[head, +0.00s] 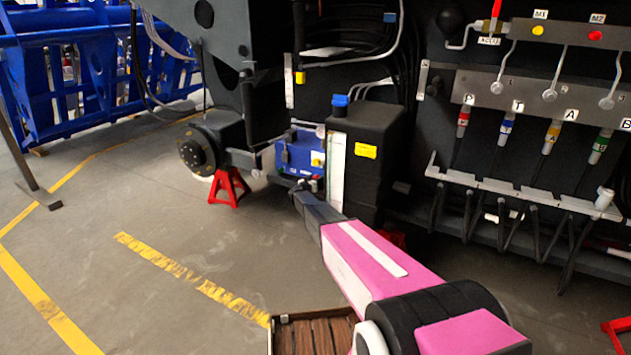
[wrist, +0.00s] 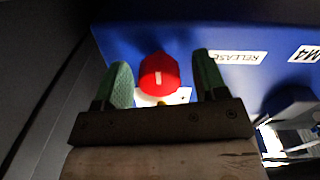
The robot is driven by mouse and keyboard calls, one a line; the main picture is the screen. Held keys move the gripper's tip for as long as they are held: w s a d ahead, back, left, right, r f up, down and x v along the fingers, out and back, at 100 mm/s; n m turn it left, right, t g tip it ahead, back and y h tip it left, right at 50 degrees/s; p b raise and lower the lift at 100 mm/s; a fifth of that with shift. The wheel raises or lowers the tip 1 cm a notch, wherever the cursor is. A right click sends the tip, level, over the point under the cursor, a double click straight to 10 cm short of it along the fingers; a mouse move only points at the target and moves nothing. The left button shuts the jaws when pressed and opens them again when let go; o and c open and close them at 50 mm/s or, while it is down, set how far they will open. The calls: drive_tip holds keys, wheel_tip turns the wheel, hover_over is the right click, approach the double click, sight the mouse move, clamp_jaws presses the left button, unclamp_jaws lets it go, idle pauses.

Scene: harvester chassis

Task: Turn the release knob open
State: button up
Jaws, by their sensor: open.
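The release knob (wrist: 159,74) is red with a small white mark on it, and it sits on a blue panel (wrist: 225,38) in the wrist view. A white RELEASE label (wrist: 238,57) is to its right, upside down in the picture. My gripper (wrist: 162,68) is open, with one green finger on each side of the knob and a visible gap on both sides. In the head view my arm reaches to the blue box (head: 293,154) low on the chassis. The knob cannot be made out there, and the gripper is small and hard to see.
A black tank (head: 365,160) with a yellow label stands right of the blue box. A red jack stand (head: 229,187) is to its left. In the wrist view a dark grey wall (wrist: 40,70) runs close along the left side. Open floor lies at the head view's left.

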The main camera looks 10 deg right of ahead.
drive_tip(key=v, duration=1)
drive_tip(key=shift+s+a, duration=0.2)
drive_tip(key=shift+s, duration=0.1)
drive_tip(key=s+a+r+n+g+y, duration=0.1)
drive_tip(key=s+a+r+n+y, duration=0.2)
drive_tip(key=s+y, duration=0.45)
drive_tip(key=s+r+n+g+y, duration=0.1)
drive_tip(key=s+r+n+y, duration=0.1)
drive_tip(key=s+n+y, duration=0.35)
drive_tip(key=s+d+m+g, duration=0.1)
drive_tip(key=s+d+g, duration=0.2)
drive_tip(key=s, duration=0.9)
drive_tip(key=s+d+g+h, duration=0.1)
drive_tip(key=s+d+g, duration=0.2)
drive_tip(key=s, duration=0.9)
drive_tip(key=s+d+r+m+g+h, duration=0.1)
drive_tip(key=s+d+g, duration=0.2)
drive_tip(key=s, duration=0.9)
drive_tip(key=g, duration=0.3)
drive_tip(key=shift+d+m, duration=0.25)
drive_tip(key=shift+m, duration=0.1)
drive_tip(key=shift+r, duration=0.15)
